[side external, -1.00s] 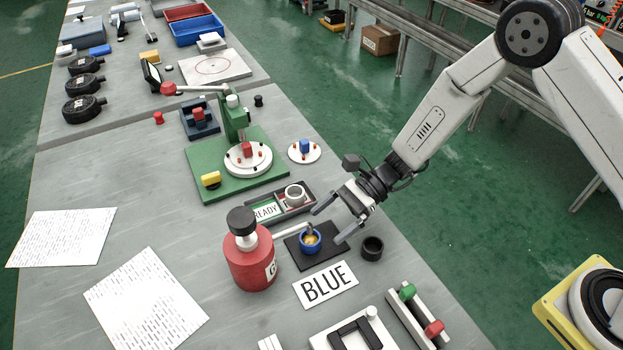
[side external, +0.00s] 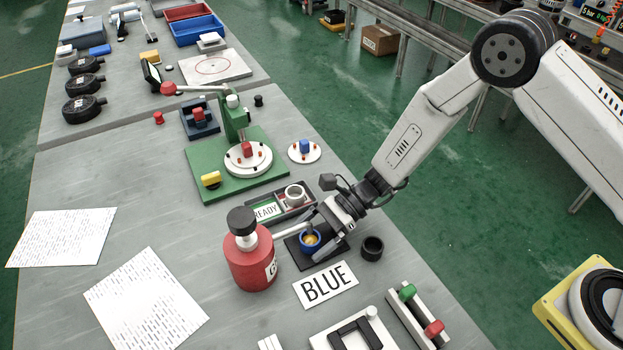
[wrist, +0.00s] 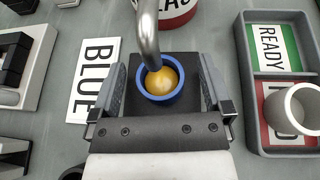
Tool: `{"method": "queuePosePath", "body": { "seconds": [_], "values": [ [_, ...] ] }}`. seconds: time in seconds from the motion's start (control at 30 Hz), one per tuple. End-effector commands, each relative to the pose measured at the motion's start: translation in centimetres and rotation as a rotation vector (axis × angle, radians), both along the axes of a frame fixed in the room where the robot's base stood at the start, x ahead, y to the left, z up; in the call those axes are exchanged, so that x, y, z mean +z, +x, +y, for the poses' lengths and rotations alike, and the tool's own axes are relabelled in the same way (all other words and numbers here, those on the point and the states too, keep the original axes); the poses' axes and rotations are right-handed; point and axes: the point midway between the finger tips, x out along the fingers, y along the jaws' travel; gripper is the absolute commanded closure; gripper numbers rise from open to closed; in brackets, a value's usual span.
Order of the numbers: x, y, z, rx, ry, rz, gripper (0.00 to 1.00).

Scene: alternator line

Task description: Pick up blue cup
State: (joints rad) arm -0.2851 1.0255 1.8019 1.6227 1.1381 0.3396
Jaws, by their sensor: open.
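The blue cup (side external: 310,239) stands upright on a dark square mat (side external: 332,252), behind the white BLUE label (side external: 325,285). In the wrist view the blue cup (wrist: 151,92) shows a yellow-orange content, and a metal spout (wrist: 149,35) reaches over it. My gripper (side external: 323,241) is low at the mat. In the wrist view my open gripper (wrist: 168,98) has one finger on each side of the cup, with gaps visible. I cannot tell whether either finger touches it.
A red oil can (side external: 250,262) stands left of the cup with its spout toward it. A tray with a READY card (side external: 267,211) and a white cup (side external: 294,194) lies behind. A black cup (side external: 372,248) is right of the mat. Papers lie at left.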

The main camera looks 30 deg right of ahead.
Motion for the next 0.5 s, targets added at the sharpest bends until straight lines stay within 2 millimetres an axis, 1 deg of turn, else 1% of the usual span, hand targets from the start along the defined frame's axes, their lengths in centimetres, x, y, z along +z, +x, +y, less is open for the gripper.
{"method": "queuePosePath", "body": {
  "seconds": [0.13,0.17,0.2,0.27,0.3,0.37,0.4,0.43,0.5],
  "values": [
    [0.01,0.00,-0.02,0.000,0.000,0.000,0.00],
    [0.01,0.00,-0.02,0.000,0.000,0.000,0.06],
    [0.01,0.00,-0.02,0.000,0.000,0.000,0.19],
    [0.01,0.00,-0.02,0.000,0.000,0.000,0.38],
    [0.02,0.00,-0.02,0.000,0.000,0.000,0.51],
    [0.01,-0.01,-0.03,0.000,0.000,0.000,0.70],
    [0.01,-0.01,-0.03,0.000,0.000,0.000,0.83],
    [0.01,-0.01,-0.03,0.000,0.000,0.000,0.92],
    [0.02,0.00,-0.02,0.000,0.000,0.000,1.00]
  ]
}}
